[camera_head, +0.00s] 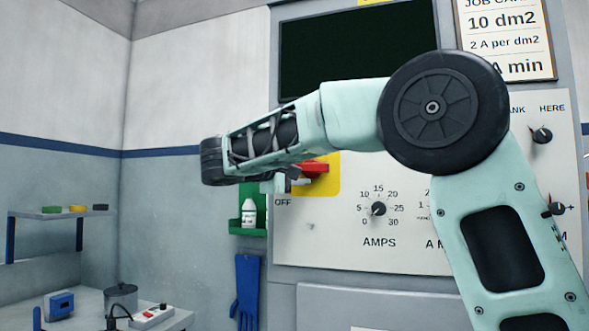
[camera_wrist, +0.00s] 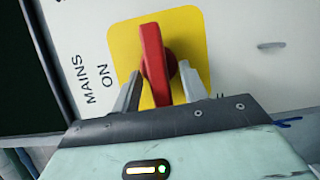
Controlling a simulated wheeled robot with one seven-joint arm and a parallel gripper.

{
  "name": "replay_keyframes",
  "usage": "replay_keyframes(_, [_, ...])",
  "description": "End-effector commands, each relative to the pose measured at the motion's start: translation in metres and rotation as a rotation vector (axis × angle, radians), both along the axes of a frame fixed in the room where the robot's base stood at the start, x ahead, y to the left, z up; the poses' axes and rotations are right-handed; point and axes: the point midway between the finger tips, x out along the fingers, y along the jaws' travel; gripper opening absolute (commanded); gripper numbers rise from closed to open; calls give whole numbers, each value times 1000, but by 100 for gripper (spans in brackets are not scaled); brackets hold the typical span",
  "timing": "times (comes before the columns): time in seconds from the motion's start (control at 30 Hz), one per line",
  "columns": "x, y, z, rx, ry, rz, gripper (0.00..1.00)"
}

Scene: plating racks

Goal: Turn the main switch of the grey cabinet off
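The main switch is a red handle (camera_wrist: 155,65) on a yellow plate (camera_wrist: 189,35). In the wrist view "MAINS" and "ON" are printed left of the plate; one dark letter shows at its right, mostly hidden. In the head view the red handle (camera_head: 316,167) lies roughly level on the yellow plate (camera_head: 329,181), with "OFF" printed at lower left. My gripper (camera_wrist: 160,80) is open, one finger on each side of the handle, with narrow gaps visible. In the head view my gripper (camera_head: 284,183) is at the handle's left end, partly hidden by my arm.
The grey cabinet's panel (camera_head: 330,242) has an amps dial (camera_head: 378,209) and other black knobs. A dark screen (camera_head: 340,50) is above. At left are a green holder with a white bottle (camera_head: 249,213), blue gloves (camera_head: 246,290) and a bench (camera_head: 180,318) with small items.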

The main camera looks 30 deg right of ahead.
Motion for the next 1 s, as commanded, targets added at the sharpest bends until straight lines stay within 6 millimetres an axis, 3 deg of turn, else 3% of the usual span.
replay_keyframes(0.23, [-6,28,-2,0,0,8,42])
replay_keyframes(0.7, [-34,132,-2,0,1,5,42])
replay_keyframes(1.0, [-44,165,-1,0,0,-1,42])
